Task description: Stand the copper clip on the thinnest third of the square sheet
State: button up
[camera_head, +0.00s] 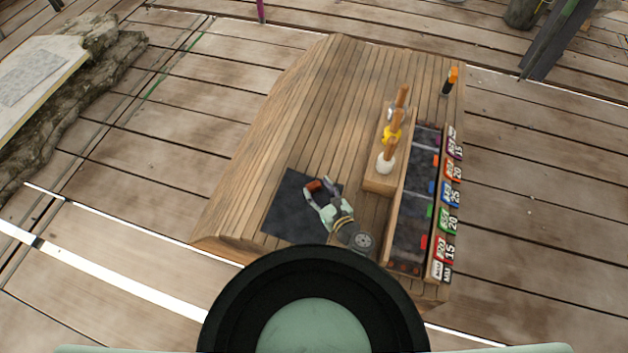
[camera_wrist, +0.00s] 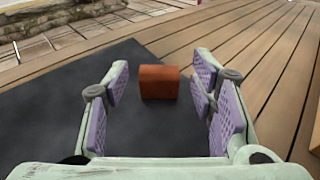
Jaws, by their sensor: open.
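The copper clip, a small orange-brown block (camera_head: 314,185), is at the far right part of the dark square sheet (camera_head: 284,213). In the wrist view the clip (camera_wrist: 159,83) looks upright, with the dark sheet (camera_wrist: 50,125) around its lower part. My gripper (camera_head: 318,190) is open over the sheet, with one finger on each side of the clip's line. The clip shows at or just beyond the fingertips, with visible gaps on both sides. The sheet's thickness and its thirds cannot be told apart. My gripper hides part of the sheet's right side.
A wooden block (camera_head: 378,177) with several upright handled tools stands right of the sheet. Beside it is a long dark tray (camera_head: 412,220) with coloured labels. An orange-and-black object (camera_head: 450,82) stands at the far right corner. The wooden table (camera_head: 265,150) is bare left of the sheet.

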jog(key=p+v, duration=0.2)
jog(key=v, duration=0.6)
jog(key=shift+s+r, duration=0.1)
